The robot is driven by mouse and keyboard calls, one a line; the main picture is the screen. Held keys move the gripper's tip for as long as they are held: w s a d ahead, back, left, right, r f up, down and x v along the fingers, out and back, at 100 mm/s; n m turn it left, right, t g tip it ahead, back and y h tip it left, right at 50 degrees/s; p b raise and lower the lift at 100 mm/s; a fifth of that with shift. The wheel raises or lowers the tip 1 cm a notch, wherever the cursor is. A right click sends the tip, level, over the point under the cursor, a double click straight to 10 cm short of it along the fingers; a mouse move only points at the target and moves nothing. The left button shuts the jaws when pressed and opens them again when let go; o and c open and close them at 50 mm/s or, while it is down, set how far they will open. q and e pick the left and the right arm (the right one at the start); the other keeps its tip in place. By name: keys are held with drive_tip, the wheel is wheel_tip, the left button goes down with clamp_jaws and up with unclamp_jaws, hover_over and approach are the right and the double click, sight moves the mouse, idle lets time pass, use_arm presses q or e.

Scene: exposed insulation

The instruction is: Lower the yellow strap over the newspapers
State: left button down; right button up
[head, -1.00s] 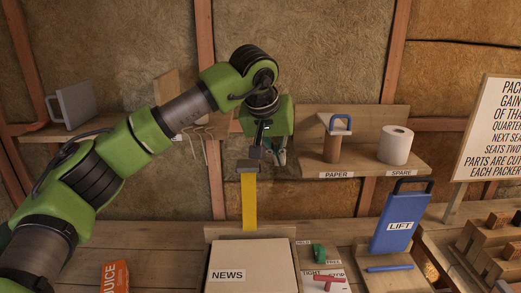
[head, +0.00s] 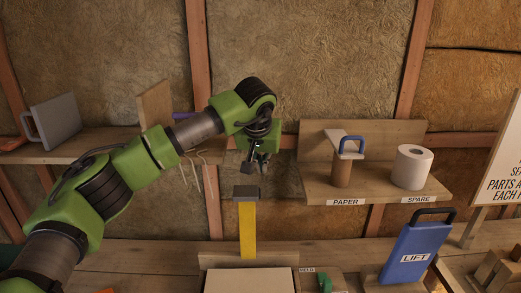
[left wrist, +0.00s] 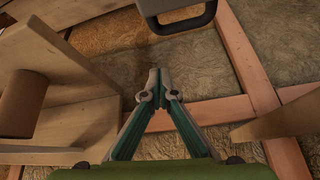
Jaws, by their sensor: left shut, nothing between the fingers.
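The yellow strap (head: 247,230) stands upright behind the box of newspapers (head: 250,283), with a dark grey block (head: 246,193) at its top end. Only the top of the box shows, at the bottom edge of the head view. My left gripper (head: 262,170) is above and slightly right of the grey block, apart from it and empty. In the left wrist view its fingertips (left wrist: 160,88) are together with nothing between them. A dark grey piece with a slot (left wrist: 178,14) shows beyond them; I cannot tell if it is the strap's end. My right gripper is not in view.
A wooden shelf (head: 375,186) labelled PAPER and SPARE is right of my left gripper, with a white roll (head: 411,167) on it. A blue LIFT board (head: 417,250) stands at lower right. A grey case (head: 55,120) is on the left shelf.

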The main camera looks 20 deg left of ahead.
use_arm(q)
drive_tip(key=s+f, duration=0.1)
drive_tip(key=s+f+p, duration=0.1)
drive_tip(key=s, duration=0.1)
drive_tip(key=shift+d+f+p, duration=0.1)
drive_tip(key=shift+p, duration=0.2)
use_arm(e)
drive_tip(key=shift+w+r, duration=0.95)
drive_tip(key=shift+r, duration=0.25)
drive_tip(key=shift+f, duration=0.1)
